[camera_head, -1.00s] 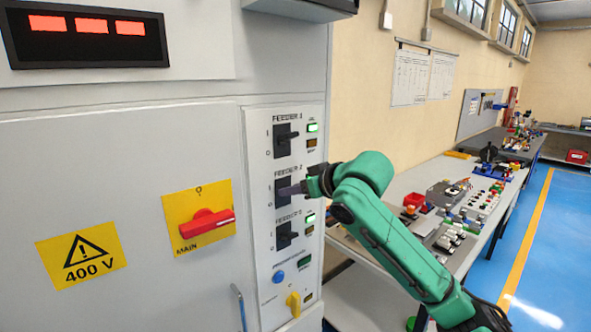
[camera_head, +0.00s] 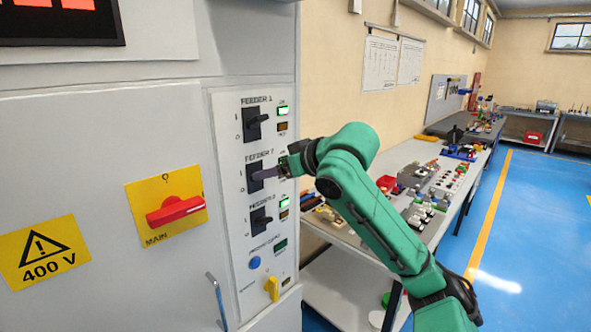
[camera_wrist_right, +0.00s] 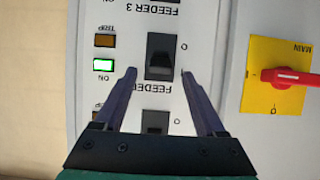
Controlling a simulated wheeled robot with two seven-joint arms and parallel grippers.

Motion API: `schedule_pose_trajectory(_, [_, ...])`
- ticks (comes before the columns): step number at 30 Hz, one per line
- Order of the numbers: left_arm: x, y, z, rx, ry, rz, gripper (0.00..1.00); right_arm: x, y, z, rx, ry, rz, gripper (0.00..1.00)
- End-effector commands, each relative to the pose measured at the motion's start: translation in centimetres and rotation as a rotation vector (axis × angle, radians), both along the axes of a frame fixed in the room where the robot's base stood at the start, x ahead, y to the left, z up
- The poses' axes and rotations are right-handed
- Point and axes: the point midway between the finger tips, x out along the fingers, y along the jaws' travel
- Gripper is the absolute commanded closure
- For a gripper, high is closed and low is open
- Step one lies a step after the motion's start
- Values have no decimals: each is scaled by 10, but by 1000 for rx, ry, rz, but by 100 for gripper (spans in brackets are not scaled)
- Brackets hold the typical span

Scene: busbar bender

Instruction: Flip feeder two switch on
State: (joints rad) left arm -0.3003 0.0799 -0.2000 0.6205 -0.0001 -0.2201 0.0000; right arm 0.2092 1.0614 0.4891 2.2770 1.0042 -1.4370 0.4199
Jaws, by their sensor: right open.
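The feeder 2 switch (camera_wrist_right: 160,57) is a black lever on a dark plate, seen upside down in the right wrist view. My right gripper (camera_wrist_right: 158,73) is open, with one finger on each side of this switch. Contact cannot be told. The green ON lamp (camera_wrist_right: 103,65) beside it is lit and the TRIP lamp (camera_wrist_right: 103,40) is dull amber. In the head view my right gripper (camera_head: 261,174) reaches the panel at the feeder 2 switch plate (camera_head: 253,184) and covers much of it and its lamps. My left gripper is out of view.
The feeder 1 switch (camera_head: 254,124) is above and the feeder 3 switch (camera_head: 261,220) below, both with lit green lamps. A red main switch (camera_head: 176,210) is to the left. A yellow knob (camera_head: 271,289) and blue button (camera_head: 254,263) are lower. A cluttered bench (camera_head: 395,225) stands right.

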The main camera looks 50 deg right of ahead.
Motion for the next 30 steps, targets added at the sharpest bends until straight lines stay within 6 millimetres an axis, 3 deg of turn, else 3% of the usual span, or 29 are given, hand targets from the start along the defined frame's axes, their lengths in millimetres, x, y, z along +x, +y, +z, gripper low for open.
schedule_pose_trajectory(6, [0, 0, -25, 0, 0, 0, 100, -56, 1, 25, -4, -10, -1, 28])
schedule_pose_trajectory(12, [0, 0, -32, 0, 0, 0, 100, -94, 2, 45, -2, -5, 0, 28])
schedule_pose_trajectory(16, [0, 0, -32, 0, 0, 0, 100, -102, 2, 49, -1, -2, 0, 28])
schedule_pose_trajectory(30, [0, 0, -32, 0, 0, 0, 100, -102, 2, 50, 0, -1, 0, 28])
